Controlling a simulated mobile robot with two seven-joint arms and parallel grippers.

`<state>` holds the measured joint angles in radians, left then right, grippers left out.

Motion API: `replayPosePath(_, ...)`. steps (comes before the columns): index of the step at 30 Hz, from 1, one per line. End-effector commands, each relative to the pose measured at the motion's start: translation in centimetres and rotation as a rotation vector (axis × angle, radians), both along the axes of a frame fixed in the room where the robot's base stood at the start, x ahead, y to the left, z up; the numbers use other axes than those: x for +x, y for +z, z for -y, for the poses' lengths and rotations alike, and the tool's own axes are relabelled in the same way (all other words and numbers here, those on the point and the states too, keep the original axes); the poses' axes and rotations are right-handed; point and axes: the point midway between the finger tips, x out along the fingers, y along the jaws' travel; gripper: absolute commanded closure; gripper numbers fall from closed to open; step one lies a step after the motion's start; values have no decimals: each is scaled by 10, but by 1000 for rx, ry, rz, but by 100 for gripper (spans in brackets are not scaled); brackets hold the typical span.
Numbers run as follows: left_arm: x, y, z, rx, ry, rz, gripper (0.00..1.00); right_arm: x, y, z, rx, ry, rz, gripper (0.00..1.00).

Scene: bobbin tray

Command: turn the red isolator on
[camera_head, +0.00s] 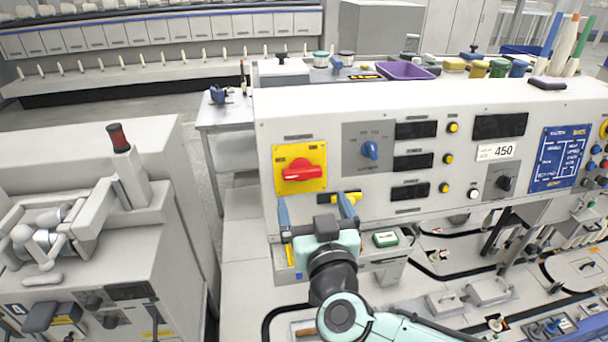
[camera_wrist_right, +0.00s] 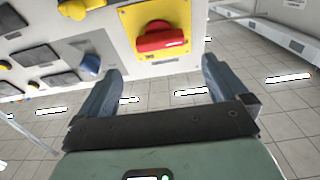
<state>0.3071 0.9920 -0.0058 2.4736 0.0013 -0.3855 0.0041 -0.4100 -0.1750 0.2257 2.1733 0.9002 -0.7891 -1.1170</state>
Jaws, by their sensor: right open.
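The red isolator (camera_head: 302,170) is a red rotary handle on a square yellow plate (camera_head: 288,154), at the left end of the white control panel. Its handle lies roughly level. In the right wrist view the red handle (camera_wrist_right: 160,40) shows ahead, above the gap between the fingers. My right gripper (camera_head: 312,205) is open, its two blue fingers below the yellow plate and pointing up at the panel. It also shows in the right wrist view (camera_wrist_right: 160,88), with nothing between the fingers. My left gripper is not in view.
A blue rotary knob (camera_head: 370,150) sits right of the isolator. Dark displays and yellow buttons (camera_head: 453,127) follow, then a blue label plate (camera_head: 560,158). A purple tray (camera_head: 405,71) lies on top of the panel housing. A green-topped box (camera_head: 386,239) is right of the gripper.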

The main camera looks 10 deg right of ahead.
Motion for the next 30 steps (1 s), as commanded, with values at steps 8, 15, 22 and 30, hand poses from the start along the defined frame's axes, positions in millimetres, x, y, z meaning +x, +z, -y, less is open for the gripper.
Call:
replayPosePath(8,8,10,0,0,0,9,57,60,1,0,0,0,-2,0)
replayPosePath(15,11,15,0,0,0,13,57,86,0,1,-1,-1,-1,0)
replayPosePath(22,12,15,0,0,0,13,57,91,0,1,0,0,-1,0)
replayPosePath(30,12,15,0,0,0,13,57,90,0,1,0,0,-1,46)
